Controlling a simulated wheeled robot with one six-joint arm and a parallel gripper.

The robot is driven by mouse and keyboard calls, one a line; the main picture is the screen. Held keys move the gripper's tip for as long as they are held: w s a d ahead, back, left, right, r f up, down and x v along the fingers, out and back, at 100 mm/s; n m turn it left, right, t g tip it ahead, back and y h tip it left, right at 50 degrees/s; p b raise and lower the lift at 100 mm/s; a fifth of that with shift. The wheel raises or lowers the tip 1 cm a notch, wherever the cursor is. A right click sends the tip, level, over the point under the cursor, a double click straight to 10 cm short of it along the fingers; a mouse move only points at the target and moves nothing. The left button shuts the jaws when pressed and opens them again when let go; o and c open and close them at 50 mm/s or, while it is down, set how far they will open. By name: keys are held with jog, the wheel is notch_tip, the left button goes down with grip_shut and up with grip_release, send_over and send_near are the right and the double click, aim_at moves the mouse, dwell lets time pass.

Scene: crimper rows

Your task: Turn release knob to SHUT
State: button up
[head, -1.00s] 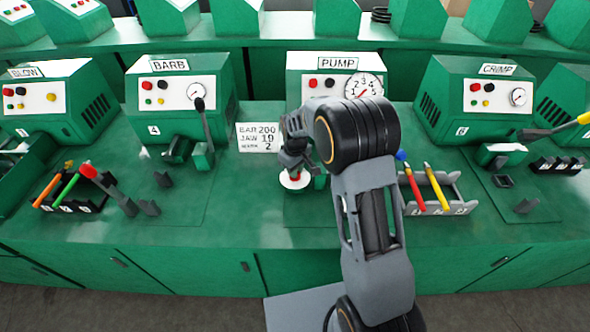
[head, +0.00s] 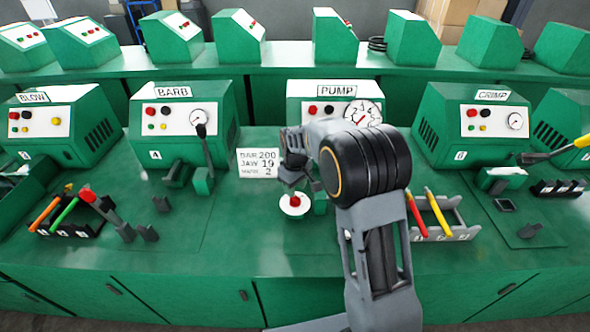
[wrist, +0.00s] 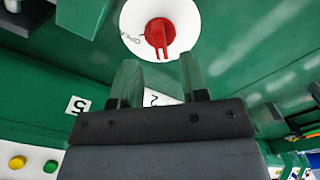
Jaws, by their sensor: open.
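The release knob (wrist: 160,33) is red with a two-pronged pointer and sits on a round white dial plate (wrist: 190,14) in the wrist view. In the head view the knob (head: 295,201) is a small red spot on its white disc (head: 294,210), in front of the PUMP machine (head: 333,112). My gripper (wrist: 160,80) is open and empty, its two fingertips just short of the knob and apart from it in the wrist view. In the head view my gripper (head: 296,180) is just above the disc, partly hidden by my arm.
A card (head: 258,163) reading BAR 200, JAW 19 stands left of the knob. A rack (head: 455,220) with red and yellow tools is to the right. The BARB machine (head: 180,130) with its lever is left, the CRIMP machine (head: 470,130) right. Bench front is clear.

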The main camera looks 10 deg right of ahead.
aim_at(297, 205)
notch_tip(297, 205, up, 10)
jog(key=shift+f, duration=0.15)
dwell(0.7)
jog(key=s+d+m+t, duration=0.2)
jog(key=s+m, duration=0.1)
jog(key=s, duration=0.8)
jog(key=s+d+r+m+t, duration=0.1)
jog(key=s+d+m, duration=0.1)
jog(key=s, duration=1)
jog(key=shift+d+r+m+t, duration=0.3)
jog(key=shift+m+t, duration=0.1)
jog(key=shift+m, duration=0.5)
